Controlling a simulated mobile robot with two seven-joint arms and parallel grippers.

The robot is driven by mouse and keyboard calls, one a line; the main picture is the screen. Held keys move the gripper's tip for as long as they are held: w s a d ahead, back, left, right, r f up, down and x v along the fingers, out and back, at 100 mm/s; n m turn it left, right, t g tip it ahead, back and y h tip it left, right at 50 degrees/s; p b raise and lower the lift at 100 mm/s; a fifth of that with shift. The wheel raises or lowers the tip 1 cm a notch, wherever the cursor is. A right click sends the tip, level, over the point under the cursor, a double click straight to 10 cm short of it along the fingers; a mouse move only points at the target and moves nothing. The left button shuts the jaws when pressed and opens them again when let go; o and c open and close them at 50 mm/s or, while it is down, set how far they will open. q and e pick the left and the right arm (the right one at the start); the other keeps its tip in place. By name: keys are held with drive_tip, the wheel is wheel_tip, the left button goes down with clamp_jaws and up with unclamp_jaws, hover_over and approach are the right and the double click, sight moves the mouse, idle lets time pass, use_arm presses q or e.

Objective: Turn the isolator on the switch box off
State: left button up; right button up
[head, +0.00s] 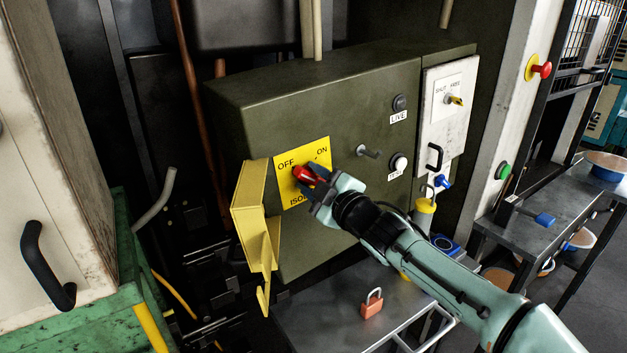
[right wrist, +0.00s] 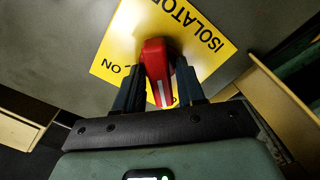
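The switch box (head: 320,100) is a large olive-green cabinet. On its front is a yellow plate (head: 284,186) marked OFF, ON and ISOLATOR, with a red isolator handle (head: 303,174). My right gripper (head: 314,184) is at the handle. The gripper hides part of the plate. My left gripper is not in view.
A yellow hinged cover (head: 250,210) stands out left of the plate. A small peg (head: 368,152), a LIVE lamp (head: 399,103) and a white button (head: 398,163) are to the right. A red padlock (head: 372,304) lies on the metal table (head: 320,325) below.

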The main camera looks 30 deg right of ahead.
drive_tip(key=shift+s, duration=0.1)
drive_tip(key=s, duration=0.8)
drive_tip(key=s+d, duration=0.1)
drive_tip(key=s, duration=0.4)
drive_tip(key=shift+s, duration=0.1)
idle(0.3)
